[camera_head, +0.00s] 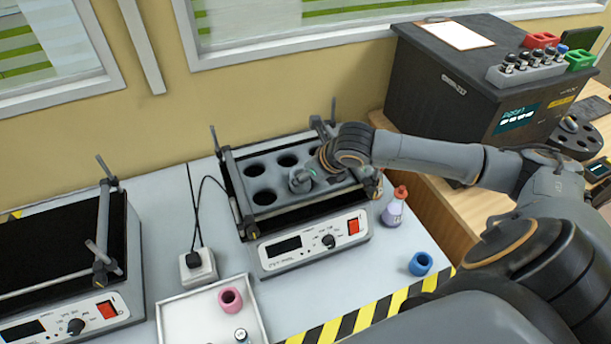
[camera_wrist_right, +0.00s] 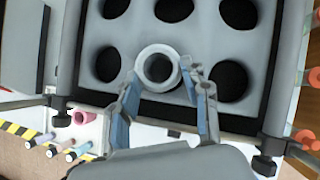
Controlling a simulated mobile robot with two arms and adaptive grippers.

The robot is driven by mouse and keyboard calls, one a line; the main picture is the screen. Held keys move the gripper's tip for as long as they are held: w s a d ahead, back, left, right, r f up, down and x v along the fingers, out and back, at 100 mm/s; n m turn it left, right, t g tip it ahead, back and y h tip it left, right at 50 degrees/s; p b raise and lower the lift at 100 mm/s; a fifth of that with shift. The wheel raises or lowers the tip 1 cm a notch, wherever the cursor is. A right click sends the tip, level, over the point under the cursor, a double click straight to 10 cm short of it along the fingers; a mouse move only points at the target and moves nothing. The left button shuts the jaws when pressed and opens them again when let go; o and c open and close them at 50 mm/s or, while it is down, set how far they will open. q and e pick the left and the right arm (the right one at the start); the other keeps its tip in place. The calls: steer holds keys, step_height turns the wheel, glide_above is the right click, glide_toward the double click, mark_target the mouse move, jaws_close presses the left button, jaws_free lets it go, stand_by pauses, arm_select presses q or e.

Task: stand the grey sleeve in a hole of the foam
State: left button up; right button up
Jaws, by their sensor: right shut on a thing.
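The grey sleeve (camera_wrist_right: 142,61) is a short hollow ring, seen end-on in the right wrist view and upright in the head view (camera_head: 298,184). My right gripper (camera_wrist_right: 161,76) is shut on it, one finger on each side. The sleeve is at the middle of the foam's front row, where it covers the hole. I cannot tell whether its lower end is inside the hole or just above it. The grey foam (camera_head: 277,177) sits in the shaker's frame, and its other visible holes look empty. My left gripper is in neither view.
A purple bottle with a red cap (camera_head: 395,207) and a blue ring (camera_head: 420,264) stand right of the shaker. A white tray (camera_head: 180,318) holds a pink ring (camera_head: 230,299) and a small vial (camera_head: 241,336). Metal clamp bars border the foam. A second shaker (camera_head: 60,270) is at left.

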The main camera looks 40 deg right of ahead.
steer(key=shift+f, duration=0.3)
steer(key=shift+f, duration=0.55)
steer(key=o, duration=0.9)
steer(key=shift+c, duration=0.2)
steer(key=v, duration=1.2)
